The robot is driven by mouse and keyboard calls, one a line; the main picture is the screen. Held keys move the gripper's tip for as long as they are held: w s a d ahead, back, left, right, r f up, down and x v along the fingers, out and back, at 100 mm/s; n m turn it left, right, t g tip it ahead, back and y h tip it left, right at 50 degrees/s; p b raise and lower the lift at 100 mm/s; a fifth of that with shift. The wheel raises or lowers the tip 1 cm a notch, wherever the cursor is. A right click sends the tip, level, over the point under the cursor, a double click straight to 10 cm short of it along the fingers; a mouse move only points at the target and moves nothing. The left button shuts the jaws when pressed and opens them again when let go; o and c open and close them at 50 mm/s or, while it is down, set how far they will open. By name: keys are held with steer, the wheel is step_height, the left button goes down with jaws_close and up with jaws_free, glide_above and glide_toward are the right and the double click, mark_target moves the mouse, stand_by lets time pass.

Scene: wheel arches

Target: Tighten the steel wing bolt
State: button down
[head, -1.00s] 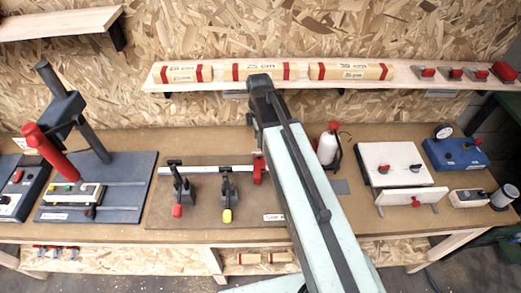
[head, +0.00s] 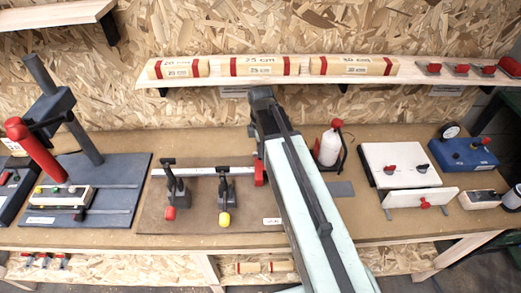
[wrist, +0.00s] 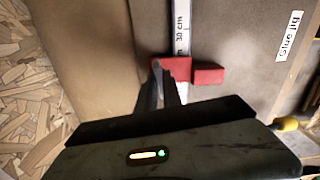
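I cannot pick out a steel wing bolt for certain. A white box (head: 400,160) at the right of the bench has small red-and-dark knobs on top, and a white plate (head: 440,197) with a red wing-shaped knob (head: 425,204) stands in front of it. My gripper (head: 262,100) is a dark shape at the arm's far end, left of these, near the back of the bench. In the wrist view its dark fingers (wrist: 163,82) are close together over a red block (wrist: 178,69) on a ruled rail. Whether they are shut is unclear; no held object shows.
A stop jig board (head: 205,221) with two toggle clamps lies left of my arm. A drill-press-like stand (head: 70,130) is at far left. A white bottle (head: 327,147) stands right of my arm. A shelf (head: 220,79) with wooden blocks runs above the bench.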

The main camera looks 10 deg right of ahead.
steer(key=shift+a, duration=0.45)
steer(key=m, duration=0.4)
steer(key=shift+m, duration=0.4)
steer(key=m, duration=0.4)
steer(key=shift+m, duration=0.3)
steer(key=m, duration=0.5)
steer(key=shift+m, duration=2.4)
steer(key=shift+w, duration=0.1)
